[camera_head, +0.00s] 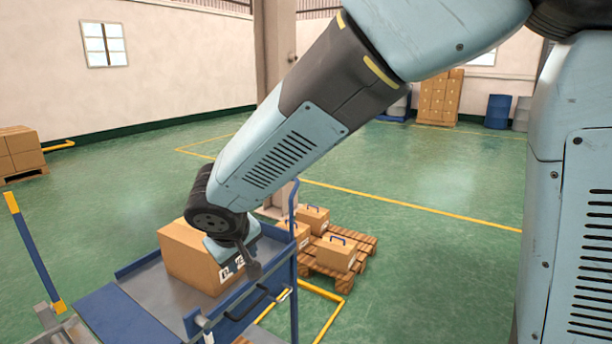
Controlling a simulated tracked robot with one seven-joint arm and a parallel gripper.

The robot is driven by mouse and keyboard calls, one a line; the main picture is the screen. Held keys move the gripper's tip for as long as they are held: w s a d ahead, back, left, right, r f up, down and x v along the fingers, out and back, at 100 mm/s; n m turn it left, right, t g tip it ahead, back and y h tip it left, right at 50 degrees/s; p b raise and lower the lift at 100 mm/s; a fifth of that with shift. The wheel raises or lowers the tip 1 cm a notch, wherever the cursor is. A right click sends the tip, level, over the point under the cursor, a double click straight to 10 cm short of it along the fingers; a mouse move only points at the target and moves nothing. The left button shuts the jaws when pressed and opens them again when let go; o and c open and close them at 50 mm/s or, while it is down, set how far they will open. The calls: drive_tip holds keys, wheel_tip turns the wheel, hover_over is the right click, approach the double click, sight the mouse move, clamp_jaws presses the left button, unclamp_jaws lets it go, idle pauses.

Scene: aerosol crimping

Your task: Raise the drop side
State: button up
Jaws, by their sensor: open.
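A cart with a grey deck (150,287) and blue sides stands at the bottom of the view. Its right-hand blue side panel (238,318) carries a black bar handle (262,301) and looks roughly upright. Another flat blue panel (112,314) lies at the cart's lower left; I cannot tell which of the two is the drop side. My gripper (252,270) points down just above the black handle, apart from it as far as I can see. It is open, though its fingers are small and partly hidden by my wrist.
A cardboard box (190,258) sits on the deck, close beside my gripper. A blue post (293,240) rises at the cart's right. A pallet (345,275) with several boxes stands behind it. A blue and yellow bar (35,252) leans at left.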

drive_tip(key=w+d+r+m+h, duration=0.15)
drive_tip(key=d+r, duration=0.25)
drive_tip(key=d, duration=0.7)
drive_tip(key=d+r+m+y, duration=0.1)
drive_tip(key=d+r+m, duration=0.25)
drive_tip(key=d, duration=0.75)
drive_tip(key=s+d+r+m, duration=0.2)
drive_tip(key=s+d, duration=0.4)
drive_tip(key=d, duration=0.1)
drive_tip(key=s+d+r+m, duration=0.2)
drive_tip(key=s+d, duration=0.4)
drive_tip(key=d, duration=0.2)
drive_tip(key=shift+d+r, duration=0.15)
drive_tip(key=shift+r, duration=0.1)
drive_tip(key=shift+s, duration=0.1)
